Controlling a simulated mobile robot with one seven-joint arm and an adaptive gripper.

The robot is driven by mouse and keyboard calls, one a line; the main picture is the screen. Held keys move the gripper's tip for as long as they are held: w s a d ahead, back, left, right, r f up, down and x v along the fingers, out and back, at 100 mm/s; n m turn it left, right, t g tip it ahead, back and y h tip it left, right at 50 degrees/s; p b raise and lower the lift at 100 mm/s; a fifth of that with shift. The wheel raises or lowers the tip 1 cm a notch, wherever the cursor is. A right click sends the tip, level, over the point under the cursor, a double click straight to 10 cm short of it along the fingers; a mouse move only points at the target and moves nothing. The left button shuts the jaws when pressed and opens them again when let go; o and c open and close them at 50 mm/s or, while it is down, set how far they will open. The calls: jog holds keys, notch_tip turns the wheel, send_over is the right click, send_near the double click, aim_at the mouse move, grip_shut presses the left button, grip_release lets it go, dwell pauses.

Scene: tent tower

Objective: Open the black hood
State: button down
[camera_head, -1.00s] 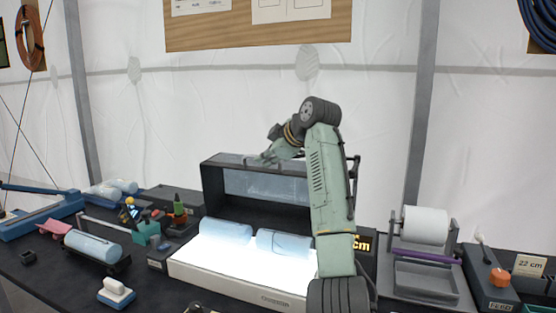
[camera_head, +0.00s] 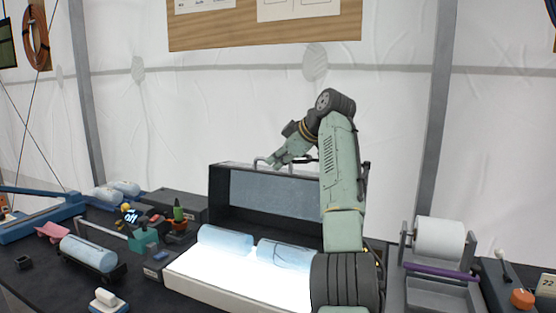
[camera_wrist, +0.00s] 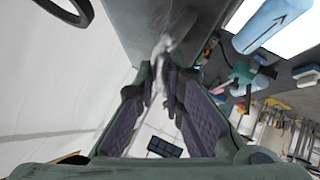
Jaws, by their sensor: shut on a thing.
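The black hood (camera_head: 221,198) stands raised at the back of a lit white light box (camera_head: 205,275), its pale inner side facing forward. A light grey handle (camera_head: 257,163) is on its top edge. My gripper (camera_head: 273,162) is at this handle, coming from the right. In the wrist view my gripper (camera_wrist: 165,85) has its dark padded fingers closed on the blurred grey handle (camera_wrist: 166,45). Two pale blue cylinders (camera_head: 226,238) lie on the lit surface below. My arm covers the right part of the hood.
Another blue cylinder (camera_head: 88,252) lies in a dark cradle at left, near a teal tool holder (camera_head: 143,240) and a small white block (camera_head: 106,300). A white roll (camera_head: 440,238) on a stand is at right. White tent wall stands behind.

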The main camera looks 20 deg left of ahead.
jog(key=shift+s+a+r, duration=0.1)
jog(key=shift+r, duration=0.25)
jog(key=c, duration=1.9)
grip_release()
jog(key=shift+s, duration=0.1)
jog(key=shift+o, duration=1.1)
jog(key=shift+f, duration=0.15)
jog(key=v, duration=1.2)
jog(key=shift+f, duration=0.1)
